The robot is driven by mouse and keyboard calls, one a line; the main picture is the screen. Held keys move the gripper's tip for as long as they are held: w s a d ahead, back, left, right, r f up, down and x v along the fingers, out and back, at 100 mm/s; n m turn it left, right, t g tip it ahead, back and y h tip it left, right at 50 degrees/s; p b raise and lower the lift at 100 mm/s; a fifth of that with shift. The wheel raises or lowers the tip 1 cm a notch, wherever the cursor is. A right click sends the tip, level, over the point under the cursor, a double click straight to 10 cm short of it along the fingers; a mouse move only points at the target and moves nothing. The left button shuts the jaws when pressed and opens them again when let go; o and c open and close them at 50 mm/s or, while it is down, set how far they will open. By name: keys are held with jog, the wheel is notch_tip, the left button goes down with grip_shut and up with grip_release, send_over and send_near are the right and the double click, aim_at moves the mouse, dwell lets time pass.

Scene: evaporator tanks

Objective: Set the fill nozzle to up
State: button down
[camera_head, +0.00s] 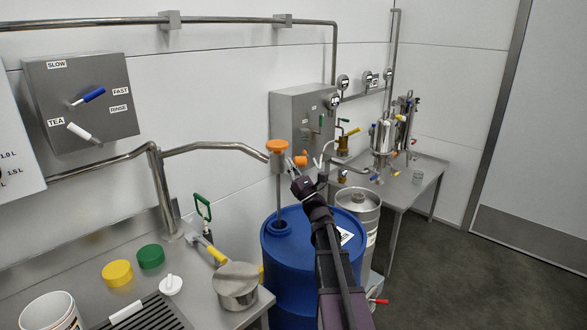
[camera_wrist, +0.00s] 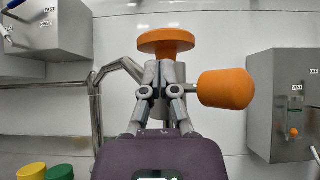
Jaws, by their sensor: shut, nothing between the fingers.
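A grey metal fitting with a round orange knob on top (camera_head: 277,146) stands at the end of the bent steel pipe, above the blue drum; I take it to be the fill nozzle. The knob also shows in the wrist view (camera_wrist: 166,42). An orange side handle (camera_wrist: 227,88) sticks out level to the right of the fitting in the wrist view, and in the head view it shows beside the gripper (camera_head: 300,160). My gripper (camera_head: 296,167) is shut and empty, in front of the fitting, its fingers covering part of the body. Whether they touch it I cannot tell.
The blue drum (camera_head: 285,262) stands below, with a thin tube into its top. A steel can (camera_head: 358,204) is to its right. A grey control box (camera_head: 292,108) is on the wall behind. The floor at right is clear.

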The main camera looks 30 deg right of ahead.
jog(key=shift+p+x, duration=0.65)
jog(key=shift+x, duration=0.6)
jog(key=shift+r, duration=0.2)
notch_tip(320, 180, up, 26)
jog(key=p, duration=2.6)
jog(key=shift+r+p, duration=0.15)
jog(key=shift+p, duration=0.25)
jog(key=shift+w+d, duration=0.1)
jog(key=shift+w, duration=0.05)
